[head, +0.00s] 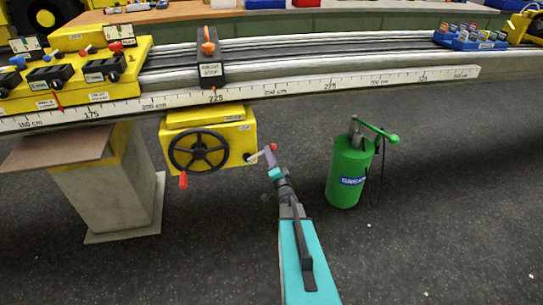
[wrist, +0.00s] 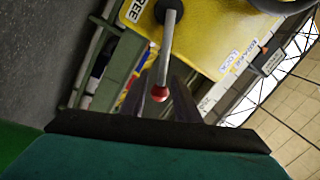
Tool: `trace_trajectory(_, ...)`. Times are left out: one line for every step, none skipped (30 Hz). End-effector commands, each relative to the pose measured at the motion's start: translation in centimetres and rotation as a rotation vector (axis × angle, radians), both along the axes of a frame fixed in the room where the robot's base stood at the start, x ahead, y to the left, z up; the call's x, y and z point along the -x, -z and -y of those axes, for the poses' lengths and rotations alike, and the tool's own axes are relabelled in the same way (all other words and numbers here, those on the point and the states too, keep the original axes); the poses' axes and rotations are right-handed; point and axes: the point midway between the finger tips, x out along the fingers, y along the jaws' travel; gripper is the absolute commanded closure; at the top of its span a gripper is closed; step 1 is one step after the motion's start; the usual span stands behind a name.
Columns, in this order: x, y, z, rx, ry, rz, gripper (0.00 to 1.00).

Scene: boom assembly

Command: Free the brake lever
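The brake lever is a grey metal rod with a red knob (wrist: 160,93), mounted on a yellow winch box (head: 236,137). In the wrist view the rod runs from its pivot toward me, between the "FREE" label (wrist: 132,10) and the "BRAKE LOCK" label (wrist: 238,60). In the head view the red knob (head: 273,147) sticks out right of the box, at my gripper (head: 269,155). Dark fingers flank the knob in the wrist view. Whether they touch or grip it cannot be told.
A black handwheel (head: 198,150) with a red handle is on the box's front. A green grease drum (head: 345,180) with a pump handle stands to the right. A scaled rail (head: 330,85) runs above. A concrete pedestal (head: 105,195) stands left. Floor between is clear.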

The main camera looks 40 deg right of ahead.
Motion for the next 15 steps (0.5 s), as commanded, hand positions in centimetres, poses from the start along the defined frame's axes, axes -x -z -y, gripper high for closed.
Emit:
trace_trajectory(0.2, 0.0, -0.1, 0.000, 0.000, 0.000, 0.71)
trace_trajectory(0.4, 0.1, -0.2, 0.000, 0.001, -0.001, 0.71)
trace_trajectory(0.6, 0.1, -0.3, 0.000, 0.000, -0.002, 0.71)
trace_trajectory(0.8, 0.1, -0.4, 0.000, 0.000, -0.002, 0.71)
trace_trajectory(1.0, 0.2, -0.5, 0.000, 0.000, -0.002, 0.71)
trace_trajectory(1.3, 0.2, -0.6, 0.000, 0.000, -0.002, 0.71)
trace_trajectory(1.6, 0.3, -0.7, 0.000, 0.000, -0.002, 0.71)
trace_trajectory(1.9, 0.3, -0.8, 0.000, 0.000, -0.002, 0.71)
trace_trajectory(2.3, 0.4, -1.0, 0.001, -0.001, -0.001, 0.71)
trace_trajectory(2.6, 0.4, -1.2, 0.001, -0.001, -0.001, 0.71)
trace_trajectory(3.0, 0.5, -1.3, 0.001, -0.001, -0.001, 0.71)
trace_trajectory(3.5, 0.6, -1.5, 0.000, 0.001, -0.001, 0.71)
trace_trajectory(3.8, 0.6, -1.6, -0.001, 0.001, -0.002, 0.71)
trace_trajectory(4.2, 0.7, -1.8, -0.001, 0.001, -0.002, 0.71)
trace_trajectory(4.7, 0.8, -2.0, -0.001, 0.001, -0.002, 0.71)
